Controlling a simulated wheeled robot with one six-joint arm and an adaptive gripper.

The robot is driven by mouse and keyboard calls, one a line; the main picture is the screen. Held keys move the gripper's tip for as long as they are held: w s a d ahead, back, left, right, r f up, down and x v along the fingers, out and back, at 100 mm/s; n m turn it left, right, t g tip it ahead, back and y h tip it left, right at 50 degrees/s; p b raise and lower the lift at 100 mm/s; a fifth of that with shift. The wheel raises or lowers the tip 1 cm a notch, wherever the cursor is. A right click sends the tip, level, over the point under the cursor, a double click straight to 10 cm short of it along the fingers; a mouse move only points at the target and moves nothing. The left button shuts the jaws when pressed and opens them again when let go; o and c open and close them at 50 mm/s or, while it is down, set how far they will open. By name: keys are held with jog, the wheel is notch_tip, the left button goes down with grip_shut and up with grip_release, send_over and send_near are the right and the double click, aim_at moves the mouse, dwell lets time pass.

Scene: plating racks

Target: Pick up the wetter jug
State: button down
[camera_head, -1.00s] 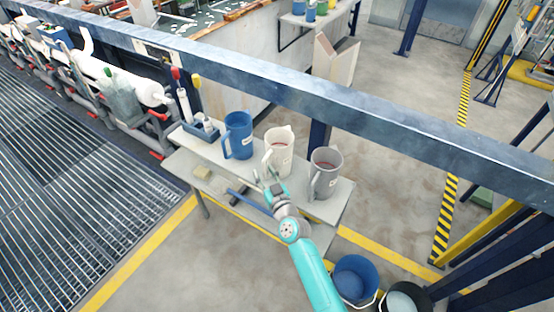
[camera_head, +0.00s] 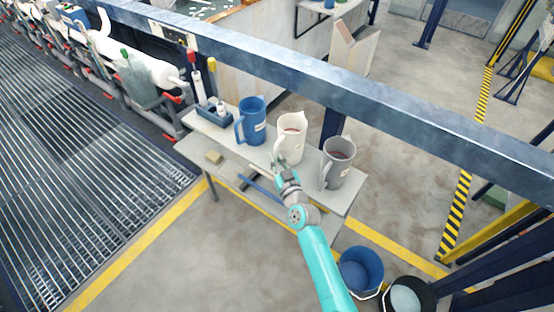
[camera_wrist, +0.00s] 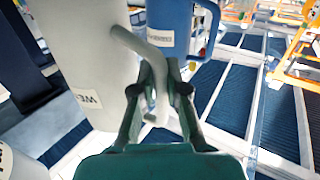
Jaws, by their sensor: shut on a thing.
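The white jug (camera_head: 292,143) stands upright on the table between a blue jug and a grey jug. In the wrist view the white jug (camera_wrist: 90,55) fills the left side, and its label shows the letters "WE", partly cut off. My gripper (camera_head: 281,163) is at the jug's handle, on the near side. In the wrist view my gripper's fingers (camera_wrist: 162,75) are shut on the upright part of the handle (camera_wrist: 158,85). The jug's base is hidden in the wrist view.
The blue jug (camera_head: 252,122) stands close on the left and the grey jug (camera_head: 337,163) on the right. A blue tray (camera_head: 213,117) with bottles is at the table's left end. A blue beam (camera_head: 270,75) runs behind the jugs. Buckets (camera_head: 362,270) stand on the floor at lower right.

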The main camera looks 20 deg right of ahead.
aim_at(276, 144)
jog(key=shift+r, duration=4.7)
